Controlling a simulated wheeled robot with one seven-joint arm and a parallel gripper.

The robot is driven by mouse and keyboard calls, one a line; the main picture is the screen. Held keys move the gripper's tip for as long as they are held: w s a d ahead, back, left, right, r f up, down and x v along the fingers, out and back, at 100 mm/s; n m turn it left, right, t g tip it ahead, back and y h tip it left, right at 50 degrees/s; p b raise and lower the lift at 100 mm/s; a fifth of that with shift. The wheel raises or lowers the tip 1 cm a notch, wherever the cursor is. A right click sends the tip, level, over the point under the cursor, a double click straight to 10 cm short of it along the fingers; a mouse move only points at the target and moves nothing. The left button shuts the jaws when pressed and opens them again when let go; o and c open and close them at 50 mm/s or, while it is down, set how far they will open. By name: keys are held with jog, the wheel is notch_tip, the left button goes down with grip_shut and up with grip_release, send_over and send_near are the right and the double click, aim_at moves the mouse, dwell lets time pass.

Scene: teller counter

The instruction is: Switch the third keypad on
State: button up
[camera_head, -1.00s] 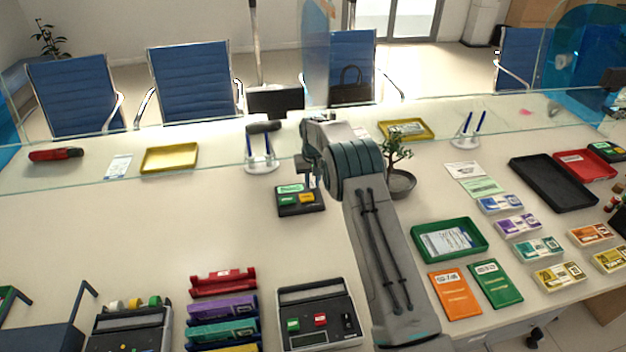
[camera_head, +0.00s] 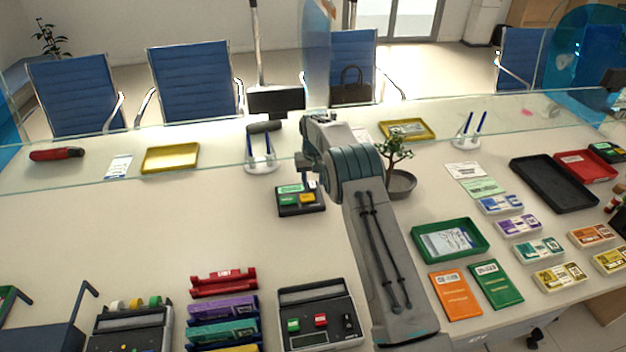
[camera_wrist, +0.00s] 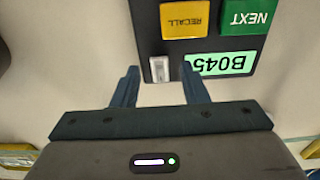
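A dark keypad (camera_head: 300,199) with a green and a yellow button lies mid-counter, just left of my arm's end in the head view. In the wrist view the keypad (camera_wrist: 199,45) shows upside down, with a yellow RECALL button (camera_wrist: 185,19), a green NEXT button (camera_wrist: 245,17) and a lit green display (camera_wrist: 222,64) reading B045. A small white switch (camera_wrist: 159,69) sits at its edge beside the display. My gripper (camera_wrist: 160,72) is open, its two fingertips on either side of the switch with gaps. Contact and the switch's on or off state cannot be told.
Another device (camera_head: 318,315) with green and red buttons lies at the front. A further small keypad (camera_head: 607,151) is at the far right. A potted plant (camera_head: 399,183) stands right of my arm, and a pen holder (camera_head: 262,166) behind the keypad.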

aim_at(314, 187)
notch_tip(314, 187, up, 14)
jog(key=b, duration=0.1)
jog(key=shift+s+f+b, duration=0.25)
jog(key=shift+s+b, duration=0.05)
jog(key=shift+s, duration=0.15)
jog(key=shift+d, duration=0.1)
jog(key=s+d+r+m+t, duration=0.1)
jog(key=s+d+r, duration=0.5)
jog(key=s, duration=0.4)
jog(key=s+d+r, duration=0.4)
jog(key=s+r, duration=0.5)
jog(key=s, duration=0.1)
jog(key=s+d+f, duration=0.2)
jog(key=s+f, duration=0.1)
jog(key=s, duration=0.9)
jog(key=s+d+f+m+t, duration=0.1)
jog(key=s+d+f, duration=0.2)
jog(key=s, duration=1)
jog(key=shift+s, duration=0.3)
